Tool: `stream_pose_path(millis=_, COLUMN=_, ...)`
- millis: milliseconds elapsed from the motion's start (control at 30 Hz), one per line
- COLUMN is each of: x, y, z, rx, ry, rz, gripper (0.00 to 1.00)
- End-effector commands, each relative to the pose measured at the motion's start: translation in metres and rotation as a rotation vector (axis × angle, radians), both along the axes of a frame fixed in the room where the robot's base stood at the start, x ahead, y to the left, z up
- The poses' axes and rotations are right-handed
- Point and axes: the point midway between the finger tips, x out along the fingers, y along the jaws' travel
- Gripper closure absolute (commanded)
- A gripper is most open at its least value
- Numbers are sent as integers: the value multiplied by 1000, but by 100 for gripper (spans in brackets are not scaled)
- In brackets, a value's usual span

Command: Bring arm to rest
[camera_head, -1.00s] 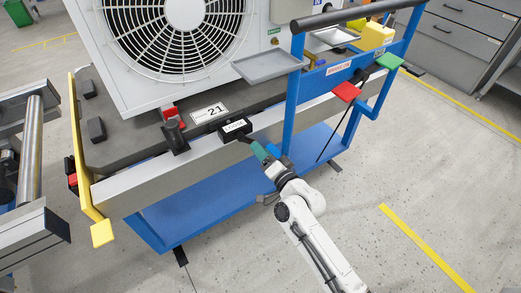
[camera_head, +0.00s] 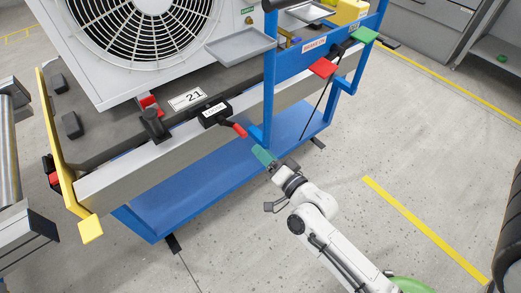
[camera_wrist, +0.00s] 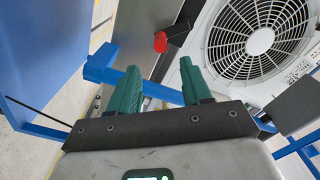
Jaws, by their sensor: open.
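My gripper (camera_head: 262,156) with its green fingers is just in front of the blue cart's frame, apart from the cart. In the wrist view my gripper (camera_wrist: 158,82) is open, with nothing between its fingers. A black box (camera_head: 215,113) with a white label sits on the cart's front rail, up and left of the gripper. Its lever has a red tip (camera_head: 239,130), clear of the fingers. The red tip also shows in the wrist view (camera_wrist: 160,42), beyond the fingers. The label's text is too small to read surely.
A large fan unit (camera_head: 135,35) stands on the cart. A grey tray (camera_head: 240,46) and red (camera_head: 323,67) and green (camera_head: 363,35) pads are on the blue frame (camera_head: 270,85). The floor (camera_head: 420,150) to the right is open.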

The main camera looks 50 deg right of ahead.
Motion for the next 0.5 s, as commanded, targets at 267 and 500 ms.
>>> stream_pose_path(millis=267, x=0, y=0, z=0, rx=0, ry=0, rz=0, gripper=52)
stream_pose_path(millis=500, x=7, y=21, z=-8, rx=-49, ry=108, rz=90, gripper=52)
